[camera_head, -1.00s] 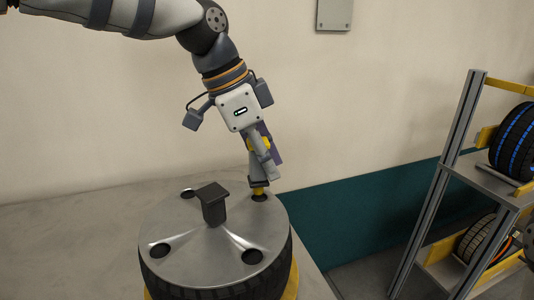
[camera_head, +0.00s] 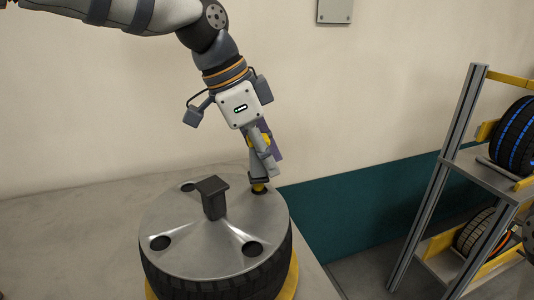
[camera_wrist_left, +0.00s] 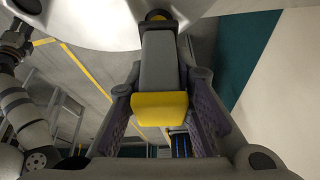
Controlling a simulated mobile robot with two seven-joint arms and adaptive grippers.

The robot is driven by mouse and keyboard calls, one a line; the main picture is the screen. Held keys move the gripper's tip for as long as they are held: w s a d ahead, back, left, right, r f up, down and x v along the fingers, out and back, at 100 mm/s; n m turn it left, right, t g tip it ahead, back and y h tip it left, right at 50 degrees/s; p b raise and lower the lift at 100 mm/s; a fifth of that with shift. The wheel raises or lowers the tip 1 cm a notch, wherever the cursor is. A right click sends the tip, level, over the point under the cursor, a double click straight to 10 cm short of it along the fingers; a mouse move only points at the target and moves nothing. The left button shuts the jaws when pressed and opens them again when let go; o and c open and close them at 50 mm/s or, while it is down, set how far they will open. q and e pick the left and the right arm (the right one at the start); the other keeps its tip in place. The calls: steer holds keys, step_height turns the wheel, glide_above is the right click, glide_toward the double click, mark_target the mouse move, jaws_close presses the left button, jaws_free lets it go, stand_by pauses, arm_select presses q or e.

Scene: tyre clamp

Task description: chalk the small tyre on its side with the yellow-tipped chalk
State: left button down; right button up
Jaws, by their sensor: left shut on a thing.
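A tyre (camera_head: 210,288) lies on its side on the worktop, with a round metal plate (camera_head: 195,225) on top. The plate has several dark holes and a black upright handle (camera_head: 212,197) near its middle. My left gripper (camera_head: 263,157) is shut on a grey bar with yellow ends, seemingly the chalk, above the plate's far right rim. Its lower yellow tip (camera_head: 258,187) is at the far right hole; the hole's inside is hidden. In the left wrist view the grey bar (camera_wrist_left: 161,62) is between the fingers, its near yellow end (camera_wrist_left: 160,108) facing the camera.
A metal rack (camera_head: 450,180) stands at the right, with a blue-striped tyre (camera_head: 515,138) above and an orange-marked tyre (camera_head: 474,231) below. The pale wall is close behind the worktop (camera_head: 70,245). The worktop left of the tyre is clear.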

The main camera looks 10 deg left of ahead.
mark_target(266, 136)
arm_select(q)
steer(key=shift+f, duration=0.4)
stand_by(0.6)
steer(key=shift+r, duration=2.55)
steer(key=shift+a+r, duration=0.1)
